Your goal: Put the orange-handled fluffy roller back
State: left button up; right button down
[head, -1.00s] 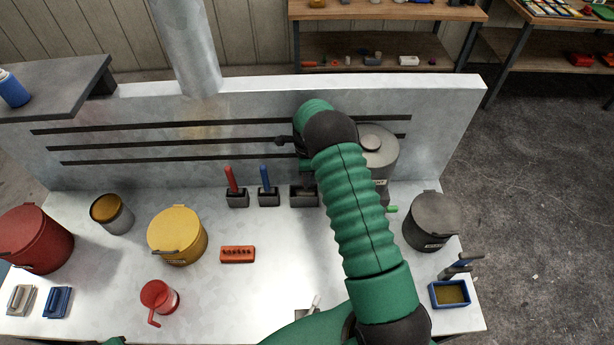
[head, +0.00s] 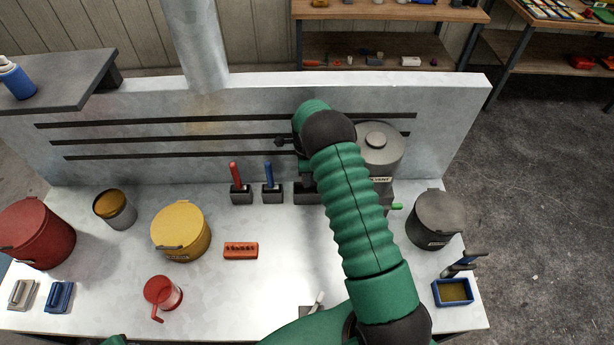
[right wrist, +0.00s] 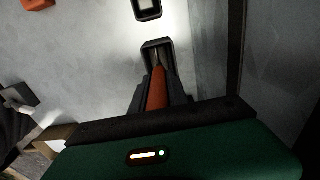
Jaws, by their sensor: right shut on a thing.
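In the right wrist view my right gripper (right wrist: 160,84) is shut on the orange handle (right wrist: 157,97) of the roller. The handle points at a dark open-topped holder (right wrist: 146,48), and a thin metal part shows at its mouth. I cannot tell how deep the roller sits in it, and its fluffy part is hidden. In the head view this holder (head: 305,194) stands at the right end of the holder row, partly behind my right arm. The arm also hides the right gripper and roller there. My left gripper is not in view.
Holders with a red handle (head: 236,174) and a blue handle (head: 268,174) stand to the left. A grey solvent can (head: 381,155) is just right of my arm. The slotted back panel (head: 130,118) rises behind. The bench front is partly clear.

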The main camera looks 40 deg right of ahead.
jog(key=c, duration=1.2)
grip_release()
jog(key=shift+s+a+r, duration=0.1)
jog(key=shift+d, duration=0.25)
